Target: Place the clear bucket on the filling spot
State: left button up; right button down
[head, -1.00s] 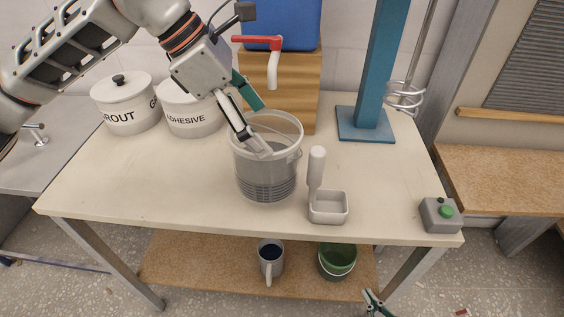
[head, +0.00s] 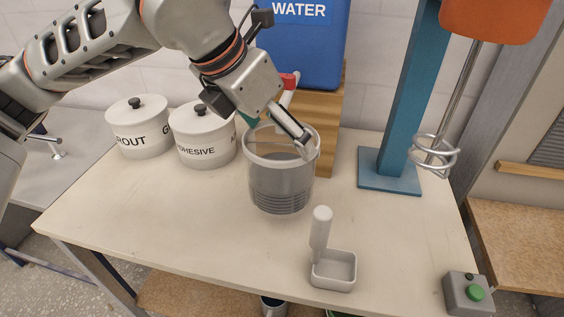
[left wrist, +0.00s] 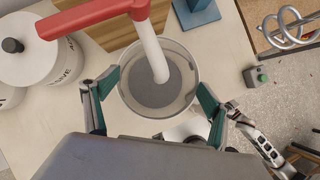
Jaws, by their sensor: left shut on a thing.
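The clear bucket (head: 281,188) is upright at the back of the table, in front of the wooden stand. My left gripper (head: 275,125) is shut on the bucket near its rim. In the left wrist view its teal-tipped fingers lie on opposite sides of the bucket (left wrist: 133,100). The white spout (left wrist: 150,50) of the red-handled tap (head: 289,80) overlaps the bucket's opening there. I cannot tell whether the bucket's base touches the table.
The blue water tank (head: 305,45) sits on the wooden stand (head: 328,130). Grout (head: 138,128) and adhesive (head: 203,135) pots are left of the bucket. A scoop with an upright handle (head: 333,270), blue mixer column (head: 390,165) and green-button box (head: 468,293) are to the right.

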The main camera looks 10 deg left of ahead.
pick_arm(q)
jog(key=shift+f+b, duration=0.4)
jog(key=shift+f, duration=3.55)
jog(key=o, duration=2)
jog(key=shift+f, duration=0.1)
jog(key=shift+o, duration=0.2)
jog(key=p+v, duration=0.1)
jog(key=v, duration=1.1)
